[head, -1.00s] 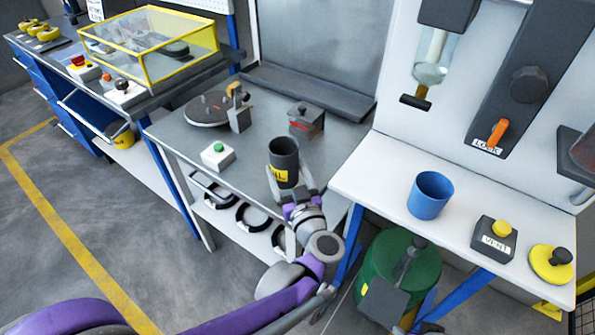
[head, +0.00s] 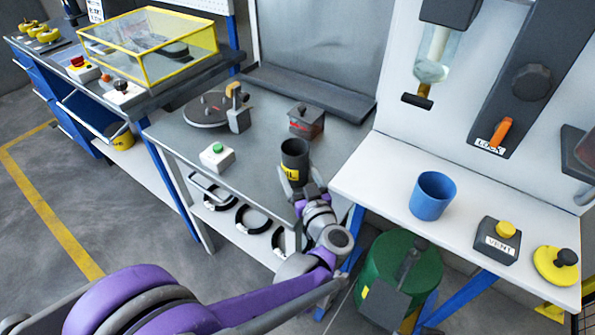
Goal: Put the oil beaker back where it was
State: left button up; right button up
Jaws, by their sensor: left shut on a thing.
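The oil beaker (head: 295,158) is a dark grey cup with a yellow label, in the head view near the front right corner of the grey metal table. My left gripper (head: 297,182) is shut on it from the front, its fingers on either side of the beaker. The beaker looks upright. I cannot tell whether its base touches the table, as the gripper hides it. My right gripper is not in view.
A grey box with a red mark (head: 306,121) stands behind the beaker. A green-button box (head: 217,157) and a round turntable (head: 205,108) are to the left. A blue cup (head: 432,196) and a VENT button box (head: 497,240) stand on the white bench (head: 385,165) at right.

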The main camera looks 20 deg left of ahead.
pick_arm(q)
jog(key=shift+f, duration=0.2)
jog(key=o, duration=1.5)
jog(key=shift+r, duration=0.1)
jog(key=shift+d+r, duration=0.1)
jog(key=shift+r, duration=0.1)
jog(key=v, duration=1.2)
jog(key=shift+f, duration=0.1)
